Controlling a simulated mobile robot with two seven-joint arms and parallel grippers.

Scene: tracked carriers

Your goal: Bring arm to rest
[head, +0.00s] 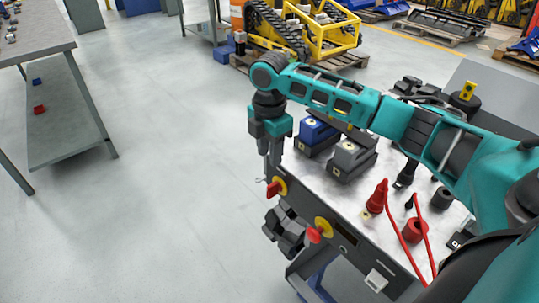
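My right arm (400,112), teal and dark grey, reaches in from the right across the workbench and bends down at the wrist. My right gripper (269,172) points down at the bench's left edge, just above and beside a red and yellow rotary switch (275,188) on the front panel. Its fingers look close together, but the view is too small to show whether they are fully shut. I see nothing clearly held in it. My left gripper does not show.
The workbench (325,190) carries blue (314,131) and grey (350,157) boxes, a red cone-shaped plug (377,197) and red cables (400,235). A second red and yellow switch (322,228) sits on the front panel. A grey table (35,38) stands left; the floor between is clear.

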